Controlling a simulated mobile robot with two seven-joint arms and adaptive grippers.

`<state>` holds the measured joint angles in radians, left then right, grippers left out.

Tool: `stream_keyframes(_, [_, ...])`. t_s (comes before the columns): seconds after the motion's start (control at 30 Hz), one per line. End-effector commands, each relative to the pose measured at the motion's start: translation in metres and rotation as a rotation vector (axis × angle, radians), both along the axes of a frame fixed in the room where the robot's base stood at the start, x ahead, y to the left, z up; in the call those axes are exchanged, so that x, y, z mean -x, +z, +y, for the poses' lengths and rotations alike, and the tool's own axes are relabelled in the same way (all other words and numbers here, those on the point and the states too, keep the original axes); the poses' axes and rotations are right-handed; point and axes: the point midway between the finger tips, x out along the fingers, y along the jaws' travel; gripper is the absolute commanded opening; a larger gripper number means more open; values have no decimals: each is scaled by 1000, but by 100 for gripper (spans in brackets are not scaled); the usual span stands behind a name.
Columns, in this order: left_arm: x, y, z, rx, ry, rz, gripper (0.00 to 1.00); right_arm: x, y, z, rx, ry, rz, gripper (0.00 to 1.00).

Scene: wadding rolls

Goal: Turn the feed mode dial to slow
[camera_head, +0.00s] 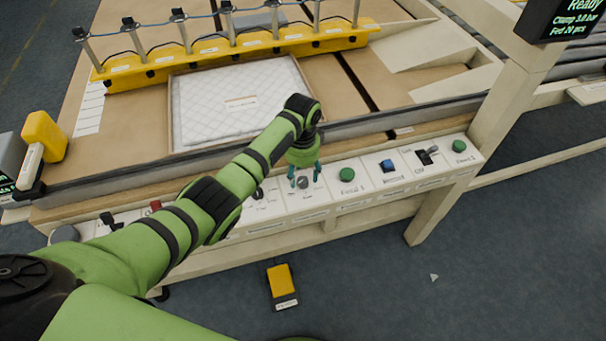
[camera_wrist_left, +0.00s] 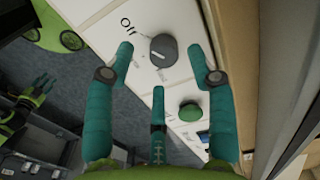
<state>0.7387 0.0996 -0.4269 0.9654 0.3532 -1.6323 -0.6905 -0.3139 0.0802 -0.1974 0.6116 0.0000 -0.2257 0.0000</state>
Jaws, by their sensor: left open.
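A round dark grey dial (camera_head: 303,183) sits on the sloping white control panel (camera_head: 330,203), between a black selector and a green button. In the left wrist view the dial (camera_wrist_left: 164,50) carries a pale pointer mark on its rim. My left gripper (camera_head: 304,174) is over the dial, pointing down at the panel. Its teal fingers are open and spread around the dial, with gaps visible in the left wrist view (camera_wrist_left: 160,75). What looks like my right gripper (camera_wrist_left: 40,84) shows small and dark at the left wrist view's edge.
A green button (camera_head: 347,174), a blue button (camera_head: 387,166), a black switch (camera_head: 427,156) and another green button (camera_head: 459,146) line the panel to the right. A black selector (camera_head: 258,193) is to the left. A yellow pedal (camera_head: 282,284) lies on the floor.

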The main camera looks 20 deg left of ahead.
Motion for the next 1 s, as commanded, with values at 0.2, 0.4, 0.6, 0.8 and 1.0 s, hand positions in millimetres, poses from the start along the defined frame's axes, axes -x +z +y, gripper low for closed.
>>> stream_keyframes(0.2, [0,-22,-1,0,0,0,56,0,-1,0,0,2,-2,40])
stream_keyframes(0.4, [0,-24,-1,0,-1,-1,56,-26,1,2,-5,3,-44,40])
stream_keyframes(0.6, [0,-24,0,0,-1,-1,16,-27,1,2,-6,4,-46,40])
stream_keyframes(0.8, [0,-24,0,1,0,-1,0,-17,0,2,-4,4,-30,40])
stream_keyframes(1.0, [0,-24,-1,2,21,1,0,-11,2,2,-3,4,-20,40])
